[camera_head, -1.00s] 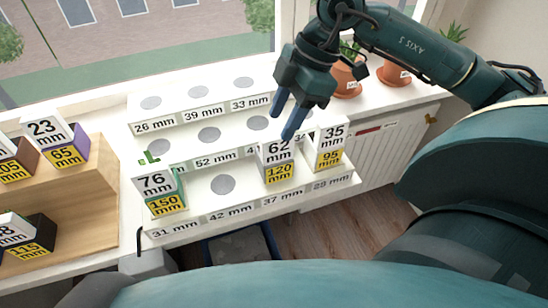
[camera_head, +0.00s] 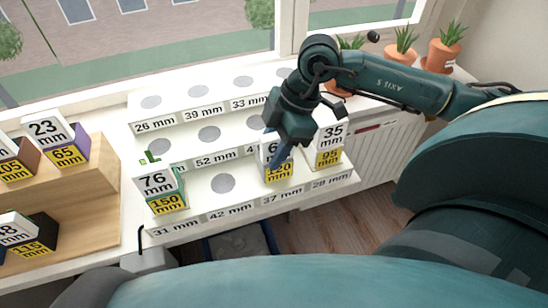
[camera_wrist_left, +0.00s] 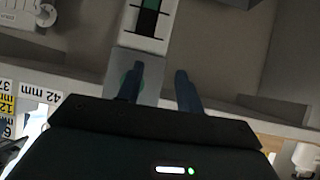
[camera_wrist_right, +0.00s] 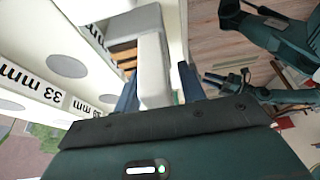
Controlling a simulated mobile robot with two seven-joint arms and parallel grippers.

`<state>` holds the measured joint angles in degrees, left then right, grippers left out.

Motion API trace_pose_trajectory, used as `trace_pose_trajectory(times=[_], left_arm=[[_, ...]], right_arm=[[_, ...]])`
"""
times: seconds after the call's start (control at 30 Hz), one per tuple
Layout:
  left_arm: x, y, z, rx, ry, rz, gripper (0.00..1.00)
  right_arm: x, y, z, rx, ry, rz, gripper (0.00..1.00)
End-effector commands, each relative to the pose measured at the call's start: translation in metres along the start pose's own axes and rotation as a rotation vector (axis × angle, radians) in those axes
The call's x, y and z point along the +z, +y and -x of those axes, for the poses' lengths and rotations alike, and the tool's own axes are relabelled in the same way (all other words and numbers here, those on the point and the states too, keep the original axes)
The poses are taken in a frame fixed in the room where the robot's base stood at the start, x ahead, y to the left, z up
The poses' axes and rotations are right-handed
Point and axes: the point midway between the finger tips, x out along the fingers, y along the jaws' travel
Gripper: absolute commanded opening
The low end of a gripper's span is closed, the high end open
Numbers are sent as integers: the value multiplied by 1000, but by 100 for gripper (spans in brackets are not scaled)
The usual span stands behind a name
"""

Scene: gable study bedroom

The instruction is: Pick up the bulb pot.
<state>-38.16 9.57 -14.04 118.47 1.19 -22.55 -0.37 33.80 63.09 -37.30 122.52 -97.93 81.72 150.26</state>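I cannot tell which object is the bulb pot; no label in view names it. Terracotta pots with spiky plants stand on the sill at back right in the head view: one on the right (camera_head: 443,56), one beside it (camera_head: 399,56), one partly behind my right arm. My right gripper (camera_head: 278,152) points down at the box marked 62 mm and 120 mm (camera_head: 279,174), partly covering its label. In the right wrist view a pale box (camera_wrist_right: 153,65) stands between the open fingers, with a gap on the right. My left gripper (camera_wrist_left: 161,82) is open and empty in its wrist view.
The white stepped rack (camera_head: 182,216) has grey round spots and mm labels. A wooden stepped stand (camera_head: 98,190) with more boxes is at left.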

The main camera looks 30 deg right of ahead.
Motion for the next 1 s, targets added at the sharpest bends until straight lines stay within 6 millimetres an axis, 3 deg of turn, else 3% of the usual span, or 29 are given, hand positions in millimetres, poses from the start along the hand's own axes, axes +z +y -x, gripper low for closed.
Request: trace_pose_trajectory(times=[0.47, 1.0], left_arm=[[0, 0, 0, -1, -1, 1, 36], [0, 0, 0, -1, -1, 1, 36]], right_arm=[[0, 0, 1, 1, 0, 0, 0], [-1, 1, 2, 3, 1, 1, 0]])
